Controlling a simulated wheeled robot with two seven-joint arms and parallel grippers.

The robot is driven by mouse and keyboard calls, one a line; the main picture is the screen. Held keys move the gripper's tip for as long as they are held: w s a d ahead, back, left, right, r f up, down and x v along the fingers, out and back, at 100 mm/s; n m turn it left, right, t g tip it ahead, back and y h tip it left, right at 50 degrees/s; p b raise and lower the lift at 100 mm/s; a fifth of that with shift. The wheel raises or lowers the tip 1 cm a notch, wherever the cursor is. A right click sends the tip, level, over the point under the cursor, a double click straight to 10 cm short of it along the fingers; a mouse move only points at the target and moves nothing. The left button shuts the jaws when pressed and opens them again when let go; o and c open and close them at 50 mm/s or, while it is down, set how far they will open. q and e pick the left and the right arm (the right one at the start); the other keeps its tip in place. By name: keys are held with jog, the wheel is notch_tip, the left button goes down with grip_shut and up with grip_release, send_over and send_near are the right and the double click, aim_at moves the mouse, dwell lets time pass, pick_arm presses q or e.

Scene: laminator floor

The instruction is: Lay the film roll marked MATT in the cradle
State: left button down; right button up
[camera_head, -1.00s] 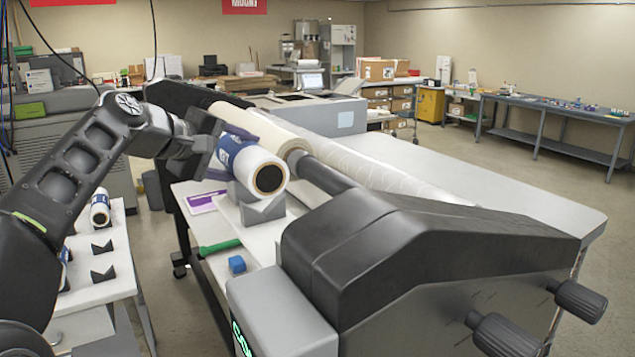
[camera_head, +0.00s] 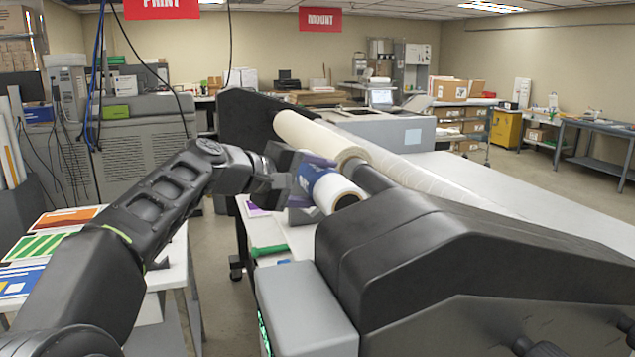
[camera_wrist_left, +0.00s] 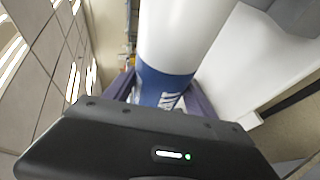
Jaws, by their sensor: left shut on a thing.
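A white film roll (camera_head: 339,193) with a blue label band is in my left gripper (camera_head: 303,178). The roll lies at a slant beside the laminator, its dark core end towards me. The wrist view shows the roll (camera_wrist_left: 180,35) with the purple fingers on both sides of its blue band; the lettering is too small and cut off to read. A grey cradle block (camera_head: 301,216) shows just below the roll, mostly hidden by it and the laminator. I cannot tell whether the roll touches it. My right gripper is out of view.
The black laminator end housing (camera_head: 420,240) stands close to the right of the roll. A cream roll (camera_head: 320,138) on the laminator lies just behind it. A green-handled tool (camera_head: 268,250) lies on the white shelf. A side table with colour prints (camera_head: 50,245) is at left.

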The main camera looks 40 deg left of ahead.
pick_arm(q)
jog(key=shift+f+b, duration=1.85)
jog(key=shift+f, duration=0.4)
jog(key=shift+c, duration=1.3)
grip_release()
jog(key=shift+o, duration=0.2)
jog(key=shift+f, duration=0.1)
jog(key=shift+s, duration=0.1)
jog(key=b+v, duration=0.1)
jog(key=v, duration=0.6)
jog(key=shift+s+r+b, duration=0.25)
jog(key=shift+s+b, duration=0.05)
jog(key=shift+b, duration=0.05)
